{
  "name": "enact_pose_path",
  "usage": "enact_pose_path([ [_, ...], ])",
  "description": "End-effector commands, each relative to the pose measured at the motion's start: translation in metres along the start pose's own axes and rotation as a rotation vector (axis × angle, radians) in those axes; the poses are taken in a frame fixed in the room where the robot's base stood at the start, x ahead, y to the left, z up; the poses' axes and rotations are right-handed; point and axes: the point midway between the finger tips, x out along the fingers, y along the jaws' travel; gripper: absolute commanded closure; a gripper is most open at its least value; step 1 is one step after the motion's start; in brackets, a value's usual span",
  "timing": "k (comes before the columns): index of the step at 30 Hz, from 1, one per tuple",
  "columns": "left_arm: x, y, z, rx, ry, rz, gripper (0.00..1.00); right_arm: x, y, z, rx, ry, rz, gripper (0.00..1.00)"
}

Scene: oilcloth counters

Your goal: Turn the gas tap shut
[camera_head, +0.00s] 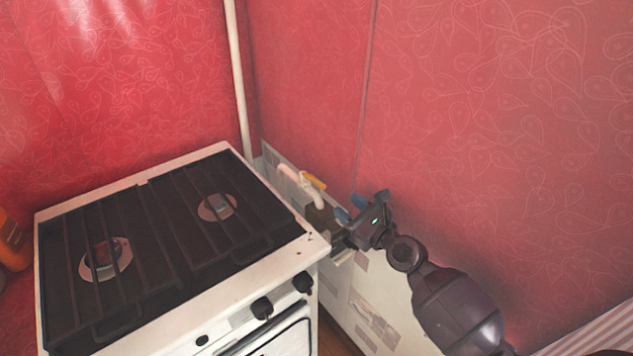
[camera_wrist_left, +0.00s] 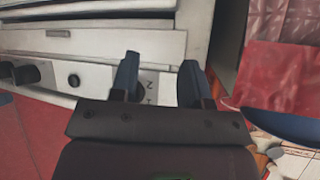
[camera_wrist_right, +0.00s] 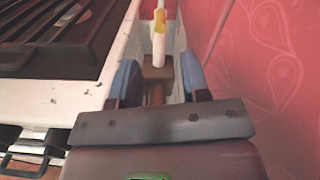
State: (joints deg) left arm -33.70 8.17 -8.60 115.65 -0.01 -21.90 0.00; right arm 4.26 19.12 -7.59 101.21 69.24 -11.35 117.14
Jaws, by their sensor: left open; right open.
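The gas tap has a yellow handle (camera_head: 314,181) on a white pipe (camera_head: 319,197) behind the stove's right back side. In the right wrist view the yellow handle (camera_wrist_right: 160,20) is at the top and looks roughly in line with the pipe (camera_wrist_right: 158,48). My right gripper (camera_head: 349,209) is open, just short of the tap. Its blue-padded fingers (camera_wrist_right: 157,76) stand either side of a brown block (camera_wrist_right: 157,72) below the pipe; contact is unclear. My left gripper (camera_wrist_left: 158,74) is open and empty in front of the stove; it is outside the head view.
The white stove (camera_head: 175,335) with black grates (camera_head: 150,240) fills the left; its knobs (camera_head: 262,307) are on the front. A low white cabinet or panel (camera_head: 370,300) stands right of it. Red patterned walls (camera_head: 500,120) close in behind and right. An orange bottle (camera_head: 12,240) is at far left.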

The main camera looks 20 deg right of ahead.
Motion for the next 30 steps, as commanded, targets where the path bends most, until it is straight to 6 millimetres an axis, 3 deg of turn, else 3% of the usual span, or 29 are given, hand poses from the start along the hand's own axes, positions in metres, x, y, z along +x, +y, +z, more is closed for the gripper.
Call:
enact_pose_path([
  [7,-0.001,0.0,0.002,0.0,-0.004,0.0,0.57,0.012,0.0,0.001,0.036,-0.002,0.0,0.58],
  [21,0.003,0.0,0.004,0.003,-0.004,0.002,0.57,0.083,0.001,-0.001,0.033,0.0,0.0,0.58],
  [30,0.004,0.001,0.0,0.004,0.005,0.003,0.57,0.106,0.001,-0.001,0.034,0.001,0.001,0.58],
])
